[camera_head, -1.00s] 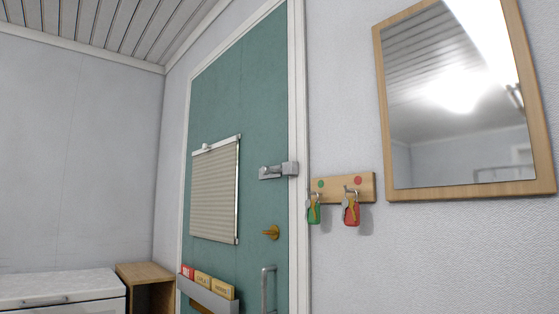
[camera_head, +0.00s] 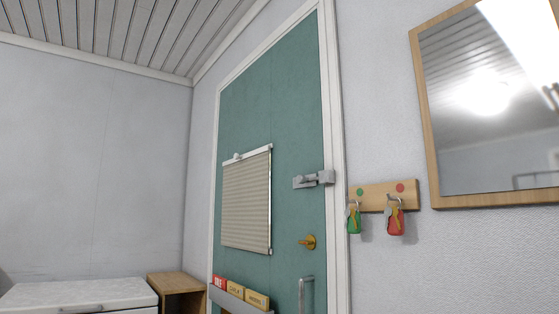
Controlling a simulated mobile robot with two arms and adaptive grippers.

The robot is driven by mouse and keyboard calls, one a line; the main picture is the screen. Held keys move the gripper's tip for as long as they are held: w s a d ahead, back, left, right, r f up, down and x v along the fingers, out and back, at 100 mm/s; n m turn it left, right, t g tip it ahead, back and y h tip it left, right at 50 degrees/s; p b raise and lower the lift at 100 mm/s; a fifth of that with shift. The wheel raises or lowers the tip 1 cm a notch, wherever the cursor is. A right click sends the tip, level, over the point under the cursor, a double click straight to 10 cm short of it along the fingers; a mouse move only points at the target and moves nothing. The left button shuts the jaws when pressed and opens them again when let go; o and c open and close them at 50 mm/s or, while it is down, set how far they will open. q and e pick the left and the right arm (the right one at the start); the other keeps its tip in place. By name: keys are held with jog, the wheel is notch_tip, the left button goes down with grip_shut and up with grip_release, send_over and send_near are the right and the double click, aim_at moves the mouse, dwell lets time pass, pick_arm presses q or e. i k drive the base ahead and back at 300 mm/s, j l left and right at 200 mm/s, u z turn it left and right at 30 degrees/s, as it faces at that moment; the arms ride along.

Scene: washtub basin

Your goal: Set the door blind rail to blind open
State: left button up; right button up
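The green door (camera_head: 290,112) stands shut in the middle of the head view. A beige pleated blind (camera_head: 246,203) hangs on it, extended down over the panel. Its light top rail (camera_head: 258,152) runs along the upper edge, with a small pale knob (camera_head: 237,156) near the left end. A thin metal strip (camera_head: 270,200) runs down the blind's right side. Neither of my grippers is in view.
A grey latch (camera_head: 313,180), a brass knob (camera_head: 307,242) and a grey handle (camera_head: 305,296) are on the door. A holder (camera_head: 238,299) with cards sits below the blind. A key rack (camera_head: 375,196) and a mirror (camera_head: 485,100) hang on the right wall. A white chest (camera_head: 80,294) stands lower left.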

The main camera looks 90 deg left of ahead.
aim_at(236, 158)
jog(key=k+l+u, duration=0.1)
jog(key=u, duration=1.45)
